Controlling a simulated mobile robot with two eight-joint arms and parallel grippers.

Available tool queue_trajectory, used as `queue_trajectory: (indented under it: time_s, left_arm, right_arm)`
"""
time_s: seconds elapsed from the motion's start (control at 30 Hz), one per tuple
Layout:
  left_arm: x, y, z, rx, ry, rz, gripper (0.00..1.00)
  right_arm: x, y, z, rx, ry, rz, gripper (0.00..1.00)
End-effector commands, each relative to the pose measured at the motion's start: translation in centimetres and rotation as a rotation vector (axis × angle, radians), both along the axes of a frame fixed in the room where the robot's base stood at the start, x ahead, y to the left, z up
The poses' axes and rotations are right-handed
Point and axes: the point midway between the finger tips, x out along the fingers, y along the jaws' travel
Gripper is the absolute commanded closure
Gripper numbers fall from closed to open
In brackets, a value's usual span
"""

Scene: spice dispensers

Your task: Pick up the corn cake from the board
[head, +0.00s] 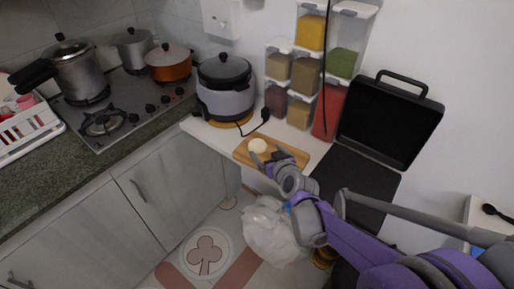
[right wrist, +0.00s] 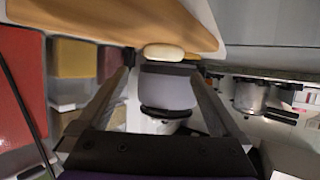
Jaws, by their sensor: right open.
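The corn cake (head: 257,146) is a small pale round cake lying on the wooden board (head: 298,156). In the right wrist view, the corn cake (right wrist: 164,52) shows at the edge of the board (right wrist: 120,18), ahead of the fingertips and between their lines. My right gripper (head: 266,160) is over the near part of the board, close beside the cake. In the right wrist view my right gripper (right wrist: 160,70) is open, with nothing held between its fingers. Whether a finger touches the cake cannot be told. My left gripper is not in view.
A grey cooker (head: 225,88) stands left of the board on the white counter (head: 205,130). Stacked spice dispensers (head: 305,75) stand behind it. An open black grill (head: 390,120) is at the right. A stove (head: 125,105) with pots is at the left.

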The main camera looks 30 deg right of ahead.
Motion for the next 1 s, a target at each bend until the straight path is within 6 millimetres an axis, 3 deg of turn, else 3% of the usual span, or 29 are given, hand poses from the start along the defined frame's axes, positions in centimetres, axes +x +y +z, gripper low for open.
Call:
queue_trajectory:
  time_s: [0.6, 0.87, 1.0]
  left_arm:
    - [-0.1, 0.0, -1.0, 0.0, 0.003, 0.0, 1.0]
    - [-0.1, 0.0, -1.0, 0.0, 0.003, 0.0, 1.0]
    - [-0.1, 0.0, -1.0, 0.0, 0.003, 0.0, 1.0]
  right_arm:
    - [5.7, -0.4, -3.1, 0.0, 0.001, 0.002, 0.0]
    - [5.8, -0.4, -3.1, 0.001, 0.002, 0.002, 0.0]
    - [5.8, -0.4, -3.1, 0.0, 0.002, 0.002, 0.23]
